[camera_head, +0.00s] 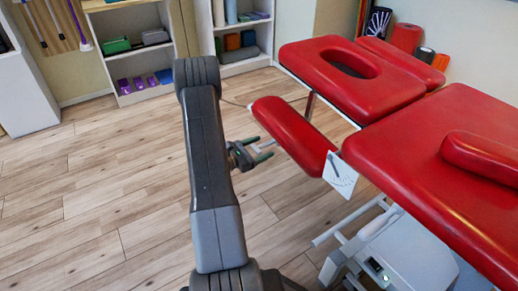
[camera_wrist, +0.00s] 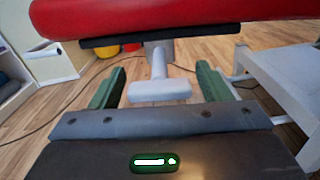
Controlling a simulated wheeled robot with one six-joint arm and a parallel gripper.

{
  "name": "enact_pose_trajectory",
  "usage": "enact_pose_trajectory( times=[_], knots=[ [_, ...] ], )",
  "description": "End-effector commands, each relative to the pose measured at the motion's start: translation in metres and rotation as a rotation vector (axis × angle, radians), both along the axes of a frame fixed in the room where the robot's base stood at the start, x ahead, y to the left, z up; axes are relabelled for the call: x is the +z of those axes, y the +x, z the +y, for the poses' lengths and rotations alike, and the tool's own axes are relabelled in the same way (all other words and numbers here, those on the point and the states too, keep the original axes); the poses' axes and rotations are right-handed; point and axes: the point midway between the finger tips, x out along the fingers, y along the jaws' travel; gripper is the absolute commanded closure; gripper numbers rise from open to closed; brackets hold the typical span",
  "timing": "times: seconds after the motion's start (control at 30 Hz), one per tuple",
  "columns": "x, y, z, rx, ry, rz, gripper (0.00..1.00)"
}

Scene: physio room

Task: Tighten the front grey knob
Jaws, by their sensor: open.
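A pale grey T-shaped knob (camera_wrist: 160,90) hangs on a short stem below the red pad in the wrist view. Its wide end lies between the two green fingers of my gripper (camera_wrist: 161,76), with a gap on each side. In the head view, my gripper (camera_head: 273,149) is open beside the left side of the red armrest pad (camera_head: 290,135). The knob is hidden in that view. A second pale handle (camera_wrist: 44,53) sticks out at the left in the wrist view; I cannot tell which knob it is.
The red treatment table (camera_head: 440,130) fills the right side. A white angle plate (camera_head: 340,174) is at the armrest's near end. The white base frame (camera_head: 400,245) stands below. Shelves (camera_head: 140,60) line the back wall. The wooden floor (camera_head: 110,190) at left is clear.

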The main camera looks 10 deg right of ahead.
Motion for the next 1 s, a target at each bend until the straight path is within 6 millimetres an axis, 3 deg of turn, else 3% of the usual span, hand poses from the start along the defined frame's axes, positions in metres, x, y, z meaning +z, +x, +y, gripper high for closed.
enact_pose_trajectory(
  times=[0.23,0.7,1.0],
  knots=[
    [0.001,-0.004,0.014,0.003,0.000,0.002,0.29],
    [0.001,-0.033,0.093,0.005,0.000,0.002,0.29],
    [0.001,-0.045,0.125,0.002,0.000,0.000,0.29]
  ],
)
